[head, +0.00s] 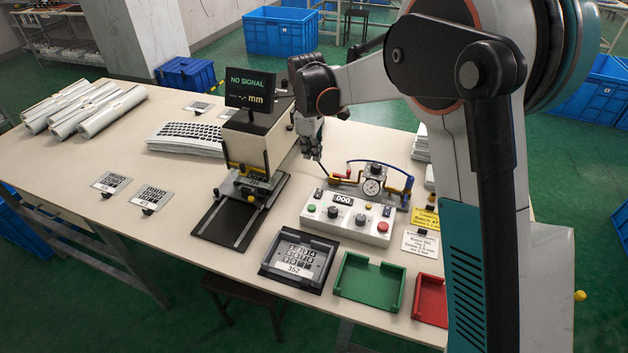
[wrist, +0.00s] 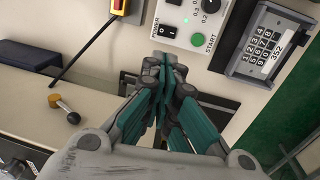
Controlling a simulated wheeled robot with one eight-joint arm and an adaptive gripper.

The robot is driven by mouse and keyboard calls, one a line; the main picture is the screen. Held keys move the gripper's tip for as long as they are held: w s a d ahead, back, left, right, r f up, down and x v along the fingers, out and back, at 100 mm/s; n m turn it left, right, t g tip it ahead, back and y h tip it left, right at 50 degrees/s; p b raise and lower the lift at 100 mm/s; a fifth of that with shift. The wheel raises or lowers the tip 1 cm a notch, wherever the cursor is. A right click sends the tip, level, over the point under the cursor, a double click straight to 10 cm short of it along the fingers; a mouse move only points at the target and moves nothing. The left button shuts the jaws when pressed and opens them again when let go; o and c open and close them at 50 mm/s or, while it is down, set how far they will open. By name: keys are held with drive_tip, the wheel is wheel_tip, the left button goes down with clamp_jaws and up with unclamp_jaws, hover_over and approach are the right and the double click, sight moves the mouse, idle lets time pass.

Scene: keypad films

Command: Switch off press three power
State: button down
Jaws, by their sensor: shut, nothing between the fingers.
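The white control box (head: 348,222) stands on the table with a counter display, knobs, a green button and a red button. In the wrist view its face (wrist: 186,18) carries a black rocker labelled POWER (wrist: 168,31), a green START button (wrist: 197,39) and a small green light (wrist: 187,20). The rocker also shows as a small dark patch in the head view (head: 318,194). My gripper (head: 316,156) is shut and empty, above the table behind the box. In the wrist view its fingertips (wrist: 165,62) appear just below the rocker; contact cannot be told.
A press with a NO SIGNAL screen (head: 250,88) stands left of the box. A gauge fixture (head: 372,186) with coloured tubes sits behind it. A keypad film in a dark holder (head: 298,262), a green tray (head: 368,283) and a red tray (head: 430,300) lie in front.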

sight(313, 194)
drive_tip(key=shift+f, duration=0.1)
drive_tip(key=f+b, duration=0.1)
drive_tip(key=f, duration=0.3)
drive_tip(key=w+f+b, duration=0.1)
drive_tip(key=f+b, duration=0.1)
drive_tip(key=f, duration=0.3)
drive_tip(key=f+b, duration=0.2)
drive_tip(key=f, duration=0.2)
drive_tip(key=shift+w+d+f, duration=0.3)
drive_tip(key=shift+d+f, duration=0.05)
drive_tip(key=shift+f, duration=0.05)
drive_tip(key=shift+w+d+f, duration=0.1)
drive_tip(key=shift+f, duration=0.15)
drive_tip(key=shift+s+a+r, duration=0.1)
drive_tip(key=shift+s+a, duration=0.25)
drive_tip(key=shift+s, duration=0.35)
